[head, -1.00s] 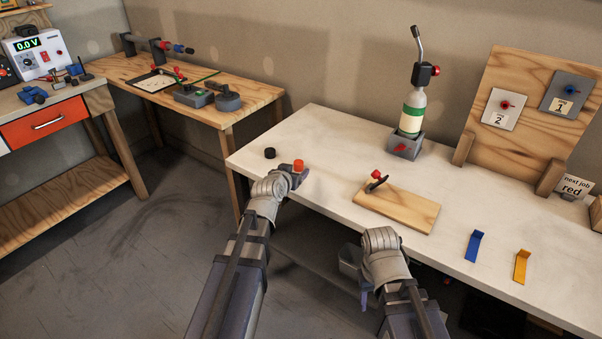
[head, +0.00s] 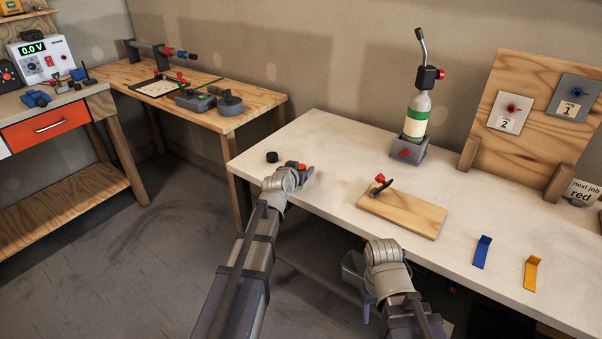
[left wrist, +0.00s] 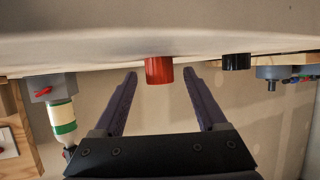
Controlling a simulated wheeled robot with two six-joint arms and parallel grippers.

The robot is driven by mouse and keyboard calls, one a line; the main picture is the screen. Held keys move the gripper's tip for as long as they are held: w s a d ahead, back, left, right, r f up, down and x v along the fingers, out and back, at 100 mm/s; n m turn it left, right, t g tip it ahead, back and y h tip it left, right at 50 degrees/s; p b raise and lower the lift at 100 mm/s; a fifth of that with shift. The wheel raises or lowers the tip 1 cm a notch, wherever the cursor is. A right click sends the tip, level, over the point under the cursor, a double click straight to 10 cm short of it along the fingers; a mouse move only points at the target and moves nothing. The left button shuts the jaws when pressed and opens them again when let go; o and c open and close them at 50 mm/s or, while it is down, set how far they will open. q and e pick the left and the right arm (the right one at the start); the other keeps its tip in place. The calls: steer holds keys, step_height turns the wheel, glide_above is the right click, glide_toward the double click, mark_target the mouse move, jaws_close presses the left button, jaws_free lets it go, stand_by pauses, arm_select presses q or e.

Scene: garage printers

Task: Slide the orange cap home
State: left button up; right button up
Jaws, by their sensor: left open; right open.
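The orange cap (head: 301,166) stands on the white bench near its left end, mostly hidden behind my left gripper (head: 306,174) in the head view. In the left wrist view, which looks upside down, the cap (left wrist: 159,70) shows as a short red-orange cylinder. It lies between the lines of my left gripper's two spread fingers, with a gap on both sides, near the fingertips. My left gripper is open and holds nothing. My right gripper (head: 355,279) is open, low by the bench's front edge, with its fingers partly hidden.
A black cap (head: 272,157) stands just left of the orange one. A wooden board with a red-knobbed clamp (head: 402,212), a torch bottle (head: 416,115), a blue strip (head: 482,252) and a yellow strip (head: 531,273) are to the right. The bench between is clear.

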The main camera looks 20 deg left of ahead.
arm_select(q)
steer(key=shift+x, duration=0.8)
steer(key=shift+s, duration=0.1)
jaws_close()
